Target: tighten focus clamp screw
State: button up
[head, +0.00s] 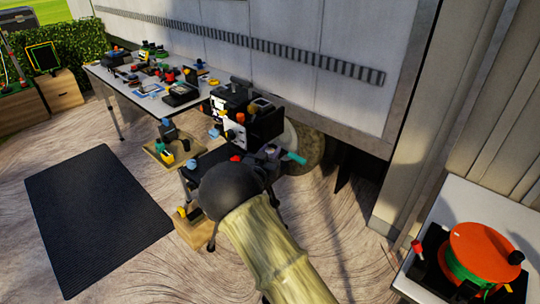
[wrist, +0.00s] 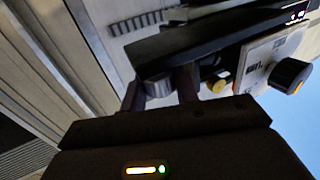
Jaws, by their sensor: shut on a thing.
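In the wrist view my gripper (wrist: 160,84) has its two dark fingers on either side of a small ribbed grey knob (wrist: 158,89), shut on it. The knob sits under the edge of a long black body (wrist: 190,42). I take it for the focus clamp screw, but its shaft and any gap at the clamp are hidden. In the head view my gripper (head: 267,156) is at the front of the black camera equipment (head: 262,122) on the cart, largely hidden by my dark wrist.
A white panel (wrist: 258,58) with a black knob (wrist: 289,75) is close on the right in the wrist view. A teal handle (head: 296,158) is beside my gripper. A cluttered table (head: 115,82) stands behind left. An orange reel (head: 485,250) is at right. The black mat (head: 95,215) is clear.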

jog(key=shift+m+g+h, duration=0.7)
jog(key=shift+m+h, duration=0.4)
jog(key=shift+h, duration=0.8)
jog(key=o, duration=1)
jog(key=shift+c, duration=0.2)
jog(key=b+v, duration=0.2)
jog(key=v, duration=1.5)
jog(key=shift+s+a+r+b, duration=0.15)
jog(key=shift+r+b, duration=0.05)
jog(key=shift+b, duration=0.1)
